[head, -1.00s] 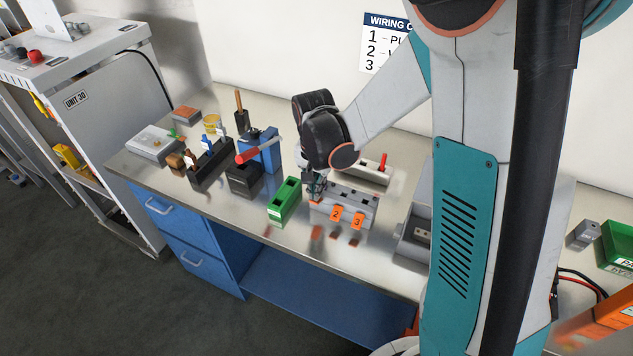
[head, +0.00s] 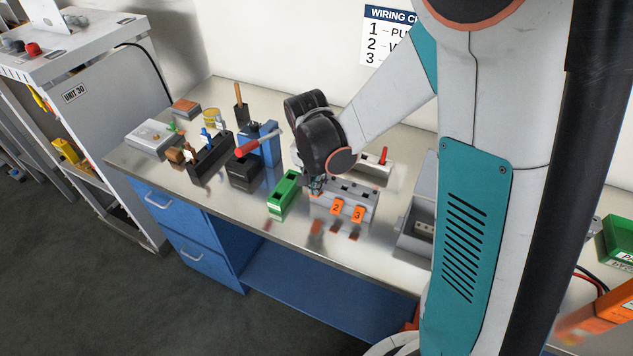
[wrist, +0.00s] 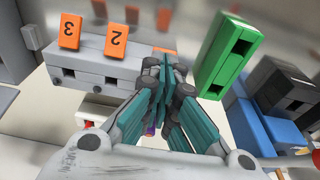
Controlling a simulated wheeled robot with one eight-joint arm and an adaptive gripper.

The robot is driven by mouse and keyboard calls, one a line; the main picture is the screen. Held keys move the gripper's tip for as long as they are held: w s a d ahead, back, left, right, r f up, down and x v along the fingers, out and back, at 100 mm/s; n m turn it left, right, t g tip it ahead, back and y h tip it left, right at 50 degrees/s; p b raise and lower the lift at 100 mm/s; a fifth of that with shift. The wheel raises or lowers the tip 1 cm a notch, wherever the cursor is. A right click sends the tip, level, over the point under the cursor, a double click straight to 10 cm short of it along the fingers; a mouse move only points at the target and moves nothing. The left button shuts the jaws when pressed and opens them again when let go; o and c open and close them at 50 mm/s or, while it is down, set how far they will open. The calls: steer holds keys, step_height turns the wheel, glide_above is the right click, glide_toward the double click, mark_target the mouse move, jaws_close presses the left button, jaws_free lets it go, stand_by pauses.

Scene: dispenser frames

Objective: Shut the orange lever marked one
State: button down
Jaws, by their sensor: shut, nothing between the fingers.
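The grey connector block (head: 366,199) stands on the bench. Its orange lever marked 2 (head: 337,207) and orange lever marked 3 (head: 358,214) stick out on the front side. In the wrist view the lever marked 3 (wrist: 70,31) and the lever marked 2 (wrist: 116,40) show clearly. The lever marked one is hidden or barely visible behind my fingers, at the block's left end. My gripper (head: 316,187) is shut and empty, fingers pointing down at that end. Whether the fingertips touch the lever or block I cannot tell.
A green block (head: 283,196) stands close to the left of my fingers. A white block with a red switch (head: 383,160) is behind. A grey bin (head: 411,236) stands to the right. A black box and a blue stand holding a red-handled tool (head: 247,148) are further left.

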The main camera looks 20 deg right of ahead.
steer(key=shift+s+a+f+t+h+b, duration=0.15)
steer(key=shift+s+a+t+h+b, duration=0.1)
steer(key=shift+t+h+b, duration=0.2)
steer(key=shift+s+a+f+t+h+b, duration=0.35)
steer(key=shift+a+f+t+h+b, duration=0.15)
steer(key=shift+t+h+b, duration=0.55)
steer(key=t+h+b, duration=0.1)
steer(key=b, duration=0.1)
steer(key=f+t+h+b, duration=0.1)
steer(key=b, duration=0.1)
steer(key=shift+s+a+f, duration=0.15)
steer(key=shift+s+a, duration=0.2)
steer(key=shift+s, duration=0.05)
steer(key=shift+s+f+b, duration=0.15)
steer(key=shift+f+b, duration=0.1)
steer(key=shift+b, duration=0.25)
steer(key=shift+a+r, duration=0.1)
steer(key=shift+w+d+r, duration=0.2)
steer(key=shift+w+d, duration=0.35)
steer(key=shift+d, duration=0.05)
